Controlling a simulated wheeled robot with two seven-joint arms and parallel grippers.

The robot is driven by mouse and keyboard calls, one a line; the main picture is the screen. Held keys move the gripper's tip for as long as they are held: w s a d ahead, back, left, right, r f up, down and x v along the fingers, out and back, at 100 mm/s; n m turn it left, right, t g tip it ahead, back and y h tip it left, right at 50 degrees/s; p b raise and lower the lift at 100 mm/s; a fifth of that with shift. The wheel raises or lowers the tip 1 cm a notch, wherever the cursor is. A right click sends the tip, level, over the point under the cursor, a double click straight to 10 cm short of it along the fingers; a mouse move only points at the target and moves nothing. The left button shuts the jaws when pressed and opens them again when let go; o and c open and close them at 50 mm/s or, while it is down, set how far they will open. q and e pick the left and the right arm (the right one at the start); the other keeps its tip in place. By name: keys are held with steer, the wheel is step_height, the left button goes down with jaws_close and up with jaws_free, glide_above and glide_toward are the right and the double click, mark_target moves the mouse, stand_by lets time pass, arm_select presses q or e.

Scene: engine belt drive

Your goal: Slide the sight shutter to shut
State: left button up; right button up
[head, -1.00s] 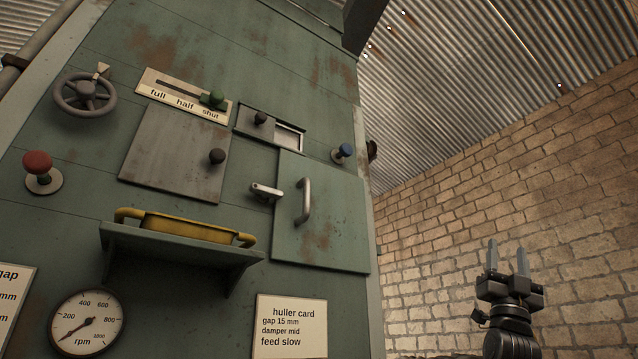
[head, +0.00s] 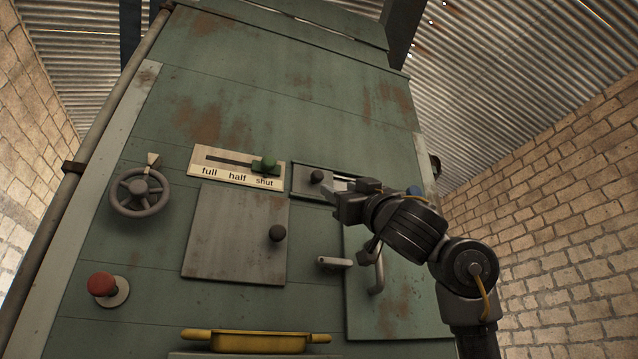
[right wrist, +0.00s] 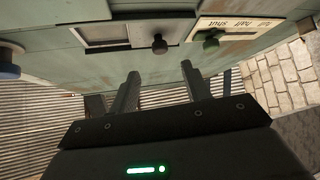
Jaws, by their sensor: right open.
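The sight shutter (head: 302,183) is a small grey plate with a dark round knob (head: 317,176), set in a frame on the green machine front. In the right wrist view, which is upside down, its knob (right wrist: 159,43) stands beside the pale uncovered window (right wrist: 105,33). In the head view the plate covers the left part of the frame, and my right gripper hides part of the window. My right gripper (head: 333,188) is open and empty, its fingers (right wrist: 160,70) short of the knob, which appears between their tips. My left gripper is out of view.
A feed slide with a green knob (head: 264,165) sits at "shut" just left. A blue knob (head: 414,190) is right of the shutter, partly behind my arm. Below are a latch handle (head: 335,262), a door handle (head: 378,272) and a grey plate with a black knob (head: 277,233).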

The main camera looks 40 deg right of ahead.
mark_target(320, 177)
steer(key=p+x, duration=0.6)
steer(key=x, duration=0.3)
steer(key=shift+s+r+p, duration=0.2)
steer(key=shift+p, duration=0.15)
steer(key=shift+w+a+r+p, duration=0.1)
steer(key=shift+w+r+p, duration=0.3)
steer(key=shift+w, duration=0.2)
steer(key=shift+f, duration=0.1)
